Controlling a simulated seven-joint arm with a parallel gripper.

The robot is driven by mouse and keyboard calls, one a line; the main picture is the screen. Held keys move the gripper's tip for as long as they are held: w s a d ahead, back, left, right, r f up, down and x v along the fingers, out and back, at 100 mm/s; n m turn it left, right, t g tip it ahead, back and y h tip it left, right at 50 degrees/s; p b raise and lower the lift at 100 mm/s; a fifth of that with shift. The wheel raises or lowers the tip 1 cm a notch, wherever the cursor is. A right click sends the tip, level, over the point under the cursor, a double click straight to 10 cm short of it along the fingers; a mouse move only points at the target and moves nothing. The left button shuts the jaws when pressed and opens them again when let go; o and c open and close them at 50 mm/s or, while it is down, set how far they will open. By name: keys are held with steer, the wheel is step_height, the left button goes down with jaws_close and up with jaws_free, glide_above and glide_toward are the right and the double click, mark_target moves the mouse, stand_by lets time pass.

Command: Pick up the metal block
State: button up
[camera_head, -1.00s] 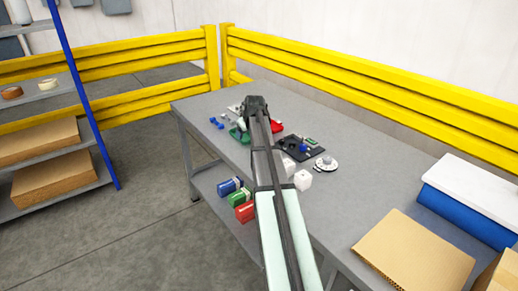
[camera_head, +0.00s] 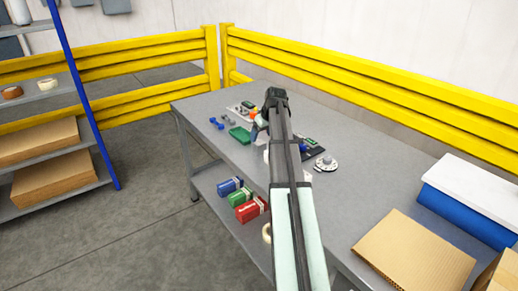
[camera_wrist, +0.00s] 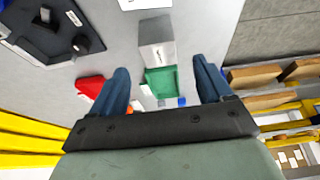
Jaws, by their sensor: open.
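The metal block (camera_wrist: 156,42) is a grey upright box in the wrist view, just beyond my fingertips and roughly between them. A green tray (camera_wrist: 161,82) shows next to it, partly overlapped by the block. My gripper (camera_wrist: 160,68) is open, with two dark blue fingers spread apart and nothing held between them. In the head view my own arm covers most of the gripper and much of the spot around the block; the green tray (camera_head: 240,135) shows left of the arm.
A white box (camera_wrist: 145,4) is at the top edge. Cardboard (camera_head: 413,255) lies at the near right.

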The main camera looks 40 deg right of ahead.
mark_target(259, 142)
steer(key=shift+x, duration=3.1)
steer(key=shift+c, duration=0.3)
steer(key=c, duration=1.2)
steer(key=shift+c, duration=0.2)
